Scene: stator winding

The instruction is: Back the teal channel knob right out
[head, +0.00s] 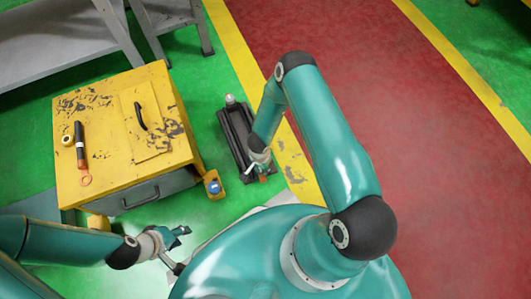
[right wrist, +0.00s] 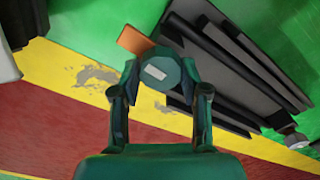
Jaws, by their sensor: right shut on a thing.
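The teal channel knob (right wrist: 165,72) shows in the right wrist view as a round dark teal piece with a pale rectangular mark. My right gripper (right wrist: 160,85) is shut on it, with one finger on each side. In the head view my right gripper (head: 258,160) is at the near end of the dark channel (head: 234,130), and the knob is hidden behind it. The channel also shows in the right wrist view (right wrist: 235,65). An orange piece (right wrist: 134,40) lies beside the knob. My left gripper (head: 178,236) is well away to the left; its finger opening is unclear.
A yellow cabinet (head: 100,110) stands left of the channel, with a black-handled tool (head: 80,145) and a small yellow ring (head: 67,140) on top. A small yellow box with a blue top (head: 214,186) stands between cabinet and channel. Red floor (head: 340,50) lies open to the right.

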